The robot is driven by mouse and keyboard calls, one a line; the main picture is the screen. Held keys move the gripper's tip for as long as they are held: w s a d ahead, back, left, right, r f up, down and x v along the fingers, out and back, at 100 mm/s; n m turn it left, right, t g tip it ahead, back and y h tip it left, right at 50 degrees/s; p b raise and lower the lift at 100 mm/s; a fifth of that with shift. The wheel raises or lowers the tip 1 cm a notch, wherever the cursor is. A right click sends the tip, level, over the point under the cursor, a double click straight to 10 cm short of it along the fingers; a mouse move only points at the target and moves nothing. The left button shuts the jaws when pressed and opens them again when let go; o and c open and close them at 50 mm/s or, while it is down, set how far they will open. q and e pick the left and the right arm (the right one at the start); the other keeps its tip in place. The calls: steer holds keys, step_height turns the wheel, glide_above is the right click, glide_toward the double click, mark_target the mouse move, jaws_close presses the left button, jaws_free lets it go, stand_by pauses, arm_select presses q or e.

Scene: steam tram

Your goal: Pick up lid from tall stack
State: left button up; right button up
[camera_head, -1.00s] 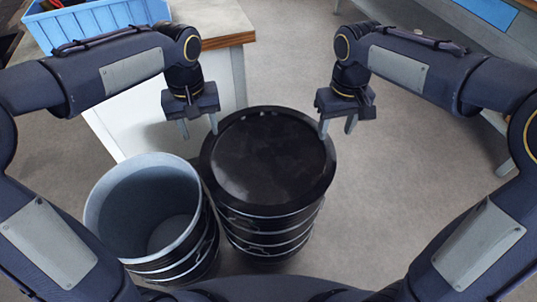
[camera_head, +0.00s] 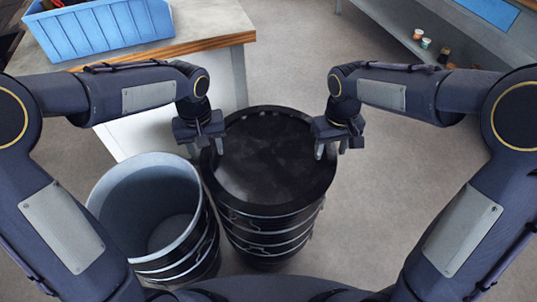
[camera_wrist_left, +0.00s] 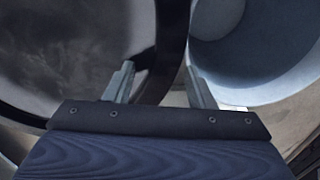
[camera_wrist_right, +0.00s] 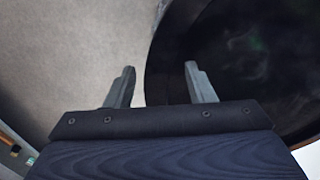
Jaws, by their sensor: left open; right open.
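The black round lid (camera_head: 268,160) tops the tall dark stack (camera_head: 265,232) in the middle of the head view. My left gripper (camera_head: 207,147) is open at the lid's left rim. In the left wrist view the lid (camera_wrist_left: 70,50) lies to the left and its rim runs between the open fingers (camera_wrist_left: 160,85). My right gripper (camera_head: 330,152) is open at the lid's right rim. In the right wrist view the lid (camera_wrist_right: 250,60) lies to the right, with its edge between the open fingers (camera_wrist_right: 160,85). I cannot tell whether any finger touches the rim.
An open, empty grey-lined bin (camera_head: 118,185) stands close against the stack's left side. A wooden-topped bench (camera_head: 215,28) with a blue crate (camera_head: 100,32) is behind it at left. A shelf (camera_head: 395,30) with small jars stands at the back right. Floor to the right is clear.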

arm_select(q)
steer(key=shift+c, duration=0.3)
arm_select(e)
steer(key=shift+c, duration=0.3)
arm_select(q)
jaws_close()
arm_select(e)
jaws_close()
arm_select(q)
steer(key=shift+r, duration=0.15)
arm_select(e)
steer(key=shift+r, duration=0.15)
